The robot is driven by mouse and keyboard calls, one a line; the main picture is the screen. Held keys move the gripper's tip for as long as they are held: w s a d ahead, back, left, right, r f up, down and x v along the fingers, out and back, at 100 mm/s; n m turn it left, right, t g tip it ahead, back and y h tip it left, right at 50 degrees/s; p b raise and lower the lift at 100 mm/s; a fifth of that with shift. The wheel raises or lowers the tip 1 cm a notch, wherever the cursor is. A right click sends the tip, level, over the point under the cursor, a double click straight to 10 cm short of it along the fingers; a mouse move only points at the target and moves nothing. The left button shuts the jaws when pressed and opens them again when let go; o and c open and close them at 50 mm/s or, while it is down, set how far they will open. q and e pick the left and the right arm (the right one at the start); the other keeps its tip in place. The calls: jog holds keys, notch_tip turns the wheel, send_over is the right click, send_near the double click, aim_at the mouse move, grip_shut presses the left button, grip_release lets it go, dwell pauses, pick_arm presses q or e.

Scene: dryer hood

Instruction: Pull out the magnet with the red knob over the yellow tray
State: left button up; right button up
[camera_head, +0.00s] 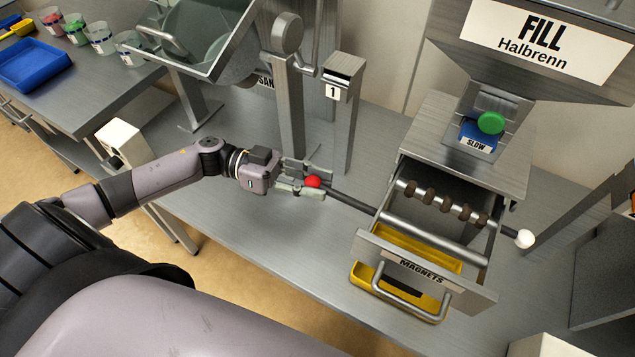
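The red knob (313,182) sits at the left end of a dark rod (352,201), well out from the left side of the magnet housing. The rod runs into the housing in line with a bare silver tube (435,240). My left gripper (308,182) has its fingers on either side of the red knob and appears closed on it. The yellow tray (368,280) lies below the tubes, partly hidden by the front plate labelled MAGNETS (425,272). A second tube (440,200) behind carries several brown clumps, with a white knob (525,238) at its right. My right gripper is out of view.
A post marked 1 (343,110) and a grey upright (290,100) stand behind my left gripper. The FILL hopper (540,45) with a green button (491,123) is above the housing.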

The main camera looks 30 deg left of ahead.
pick_arm(q)
jog(key=o, duration=0.4)
jog(key=a, duration=0.4)
jog(key=s+a, duration=0.1)
jog(key=a, duration=0.3)
jog(key=s+a, duration=0.1)
jog(key=a, duration=0.3)
jog(key=shift+d, duration=0.1)
dwell(0.4)
